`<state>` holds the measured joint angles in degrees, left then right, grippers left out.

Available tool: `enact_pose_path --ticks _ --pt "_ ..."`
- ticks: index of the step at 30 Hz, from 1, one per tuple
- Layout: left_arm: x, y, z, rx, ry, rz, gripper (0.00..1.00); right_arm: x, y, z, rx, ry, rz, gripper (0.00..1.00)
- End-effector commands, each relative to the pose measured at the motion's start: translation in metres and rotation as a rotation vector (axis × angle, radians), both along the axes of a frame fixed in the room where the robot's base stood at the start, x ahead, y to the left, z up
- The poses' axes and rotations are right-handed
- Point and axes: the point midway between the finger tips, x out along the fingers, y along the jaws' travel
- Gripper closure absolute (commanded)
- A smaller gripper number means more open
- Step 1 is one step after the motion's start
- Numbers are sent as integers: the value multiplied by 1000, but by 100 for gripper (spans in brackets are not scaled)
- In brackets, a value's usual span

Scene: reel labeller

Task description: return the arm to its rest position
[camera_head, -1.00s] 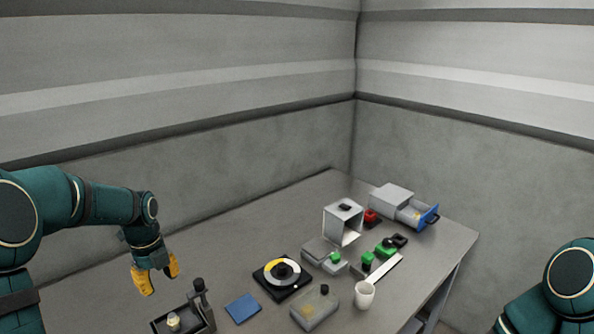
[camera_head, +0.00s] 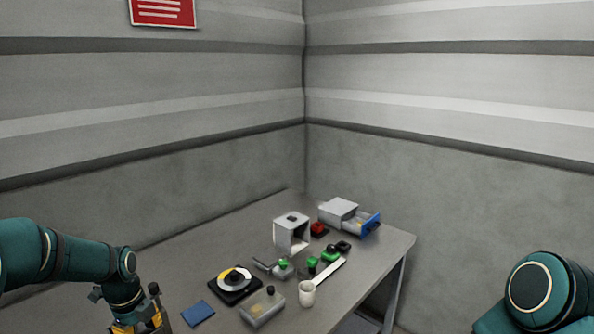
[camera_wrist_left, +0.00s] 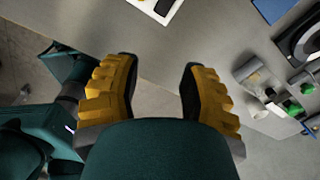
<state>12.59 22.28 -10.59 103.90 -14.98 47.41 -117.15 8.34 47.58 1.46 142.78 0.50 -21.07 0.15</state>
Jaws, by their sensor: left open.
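My left arm comes in from the left in the head view, and its yellow gripper (camera_head: 138,322) is at the bottom edge, partly cut off. In the left wrist view the two yellow fingers of the left gripper (camera_wrist_left: 157,88) stand well apart with nothing between them. They hang above the table's edge, with grey floor below in the picture. My right arm shows only as a green joint at the lower right of the head view. Its gripper is out of view.
The table (camera_head: 378,262) holds a black reel turntable (camera_head: 235,283), a blue pad (camera_head: 197,313), a grey box with a black knob (camera_head: 262,307), a white cup (camera_head: 307,294), an open-fronted housing (camera_head: 291,233), green buttons (camera_head: 313,263) and a unit with a blue-fronted drawer (camera_head: 350,215).

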Motion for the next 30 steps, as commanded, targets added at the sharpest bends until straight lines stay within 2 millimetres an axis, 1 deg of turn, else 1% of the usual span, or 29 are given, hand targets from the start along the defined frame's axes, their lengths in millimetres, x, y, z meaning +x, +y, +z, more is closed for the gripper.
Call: enact_pose_path --ticks 1,4,8,12,14,15,18,21,24,29,30 --pt "1 -14 -16 -18 0 65 58 0 0 0 1 -1 1 53" --pt "2 -46 -47 -63 -9 229 58 1 1 0 0 -2 2 53" --pt "-5 -92 -88 -134 -2 485 58 1 1 0 0 -2 2 53" --pt "-22 -144 -128 -216 30 797 58 0 0 0 1 -1 1 53" --pt "-32 -165 -143 -249 51 936 58 0 0 0 0 0 1 53" --pt "-40 -178 -152 -270 66 1029 58 0 0 0 1 -1 1 53" --pt "-62 -208 -171 -315 114 1260 58 0 0 0 1 -1 1 53" --pt "-83 -232 -184 -350 163 1471 58 0 1 0 1 -1 1 53" --pt "-103 -251 -193 -376 208 1659 58 0 0 0 1 -1 1 53" --pt "-136 -274 -203 -401 279 1929 58 0 0 0 1 -1 1 53" --pt "-136 -275 -212 -407 280 1958 58 0 1 -9 0 0 1 53"
